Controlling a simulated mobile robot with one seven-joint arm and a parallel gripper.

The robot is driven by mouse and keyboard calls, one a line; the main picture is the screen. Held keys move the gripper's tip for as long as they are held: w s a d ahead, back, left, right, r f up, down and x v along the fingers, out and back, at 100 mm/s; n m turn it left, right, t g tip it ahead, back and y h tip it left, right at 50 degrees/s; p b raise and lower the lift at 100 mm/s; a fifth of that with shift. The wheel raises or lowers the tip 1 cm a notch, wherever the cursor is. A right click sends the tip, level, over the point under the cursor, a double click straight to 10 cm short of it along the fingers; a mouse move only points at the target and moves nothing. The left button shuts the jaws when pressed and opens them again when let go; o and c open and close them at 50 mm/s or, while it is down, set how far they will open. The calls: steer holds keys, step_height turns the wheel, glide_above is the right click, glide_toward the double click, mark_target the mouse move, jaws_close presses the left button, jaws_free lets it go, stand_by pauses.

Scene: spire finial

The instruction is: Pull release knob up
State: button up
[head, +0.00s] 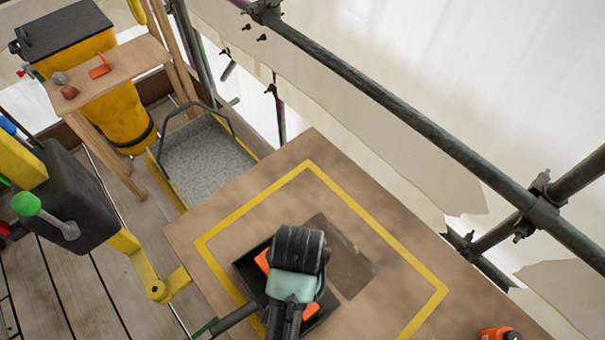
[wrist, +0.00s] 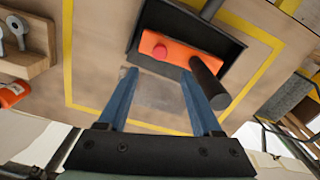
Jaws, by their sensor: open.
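A dark round bar (wrist: 208,82) rises from the block's right end, beside my right finger. My gripper (wrist: 159,72) is open and empty. In the head view my arm covers the knob and fingertips; only edges of the orange block (head: 311,311) and tray (head: 245,268) show.
The tray stands on a wooden table (head: 205,228) with a yellow outline. A green-knobbed lever (head: 27,204) on a dark box stands left. Scaffold pipes (head: 400,115) run behind. A grey-floored cart (head: 205,160) is beyond. A wooden block with bolts (wrist: 38,62) lies at the wrist view's left.

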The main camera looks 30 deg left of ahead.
step_height(320, 180, down, 11)
steer(key=shift+r, duration=0.1)
stand_by(0.4)
jaws_close()
stand_by(1.3)
